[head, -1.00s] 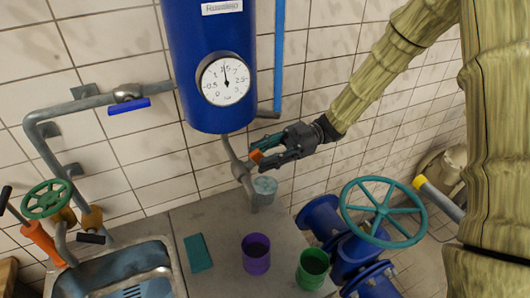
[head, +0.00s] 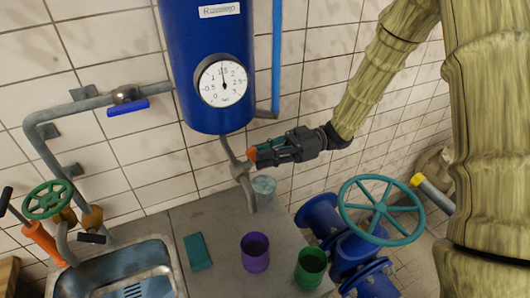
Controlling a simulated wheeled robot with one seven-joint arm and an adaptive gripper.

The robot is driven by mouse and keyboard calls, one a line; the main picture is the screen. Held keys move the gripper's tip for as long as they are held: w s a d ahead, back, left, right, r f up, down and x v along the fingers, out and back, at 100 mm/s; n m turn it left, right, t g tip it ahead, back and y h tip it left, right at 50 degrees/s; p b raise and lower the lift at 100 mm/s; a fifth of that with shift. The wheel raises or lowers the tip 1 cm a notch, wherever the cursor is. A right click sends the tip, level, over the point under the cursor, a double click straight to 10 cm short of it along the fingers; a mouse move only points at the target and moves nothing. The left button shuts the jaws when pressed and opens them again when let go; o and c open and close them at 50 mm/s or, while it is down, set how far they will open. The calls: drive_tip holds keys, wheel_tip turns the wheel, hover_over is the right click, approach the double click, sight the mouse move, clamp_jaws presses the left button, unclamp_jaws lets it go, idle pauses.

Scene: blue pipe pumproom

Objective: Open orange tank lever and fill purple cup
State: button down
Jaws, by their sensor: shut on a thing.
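The blue tank (head: 205,70) hangs on the tiled wall with a round gauge. A grey outlet pipe (head: 243,177) runs down from its bottom to a spout above the counter. The orange lever (head: 252,155) on that pipe shows only as a small tip at my fingers. My gripper (head: 258,154) reaches in from the right and is shut on the orange lever, most of which the fingers hide. The purple cup (head: 255,252) stands upright on the counter, below and apart from the spout. Its inside looks dark; I cannot tell any liquid.
A teal block (head: 198,252) lies at left. The sink (head: 120,275) and a large teal handwheel (head: 383,211) flank the counter.

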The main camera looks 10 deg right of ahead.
drive_tip(key=shift+a, duration=0.1)
drive_tip(key=c, duration=1.7)
unclamp_jaws()
drive_tip(key=shift+o, duration=0.9)
drive_tip(key=shift+a, duration=0.2)
drive_tip(key=shift+d, duration=0.1)
drive_tip(key=w+d, duration=0.2)
drive_tip(key=d, duration=0.9)
drive_tip(key=shift+d, duration=0.35)
drive_tip(key=shift+f, duration=0.1)
